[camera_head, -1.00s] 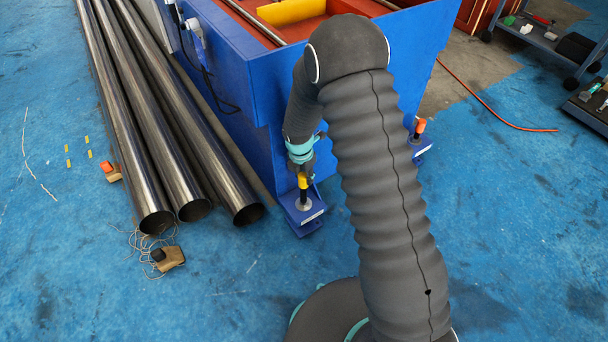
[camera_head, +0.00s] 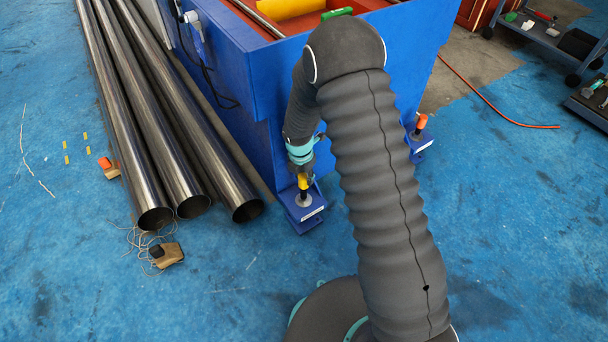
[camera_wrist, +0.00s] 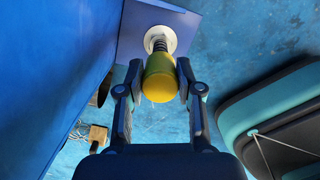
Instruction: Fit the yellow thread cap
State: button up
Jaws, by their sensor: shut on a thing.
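The yellow thread cap (camera_wrist: 158,84) is between the fingertips of my gripper (camera_wrist: 157,92) in the wrist view. My gripper is shut on it. The cap is in line with a dark threaded stud (camera_wrist: 158,42), which rises from a round pale foot (camera_wrist: 161,38) on the machine's blue foot plate. The cap covers the near end of the stud, so I cannot tell how far it is threaded on. In the head view the yellow cap (camera_head: 303,182) shows just above the round foot (camera_head: 303,199), below my wrist.
The blue machine body (camera_head: 240,95) stands close beside my gripper. Long steel tubes (camera_head: 165,130) lie to the left. A wooden block with string (camera_head: 168,256) is on the floor. Another foot with an orange cap (camera_head: 421,122) is to the right.

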jog(key=shift+f+b, duration=0.85)
jog(key=shift+f, duration=0.8)
jog(key=o, duration=1.2)
jog(key=r, duration=0.8)
jog(key=s+a+r, duration=0.1)
jog(key=r, duration=0.3)
jog(key=shift+s, duration=0.1)
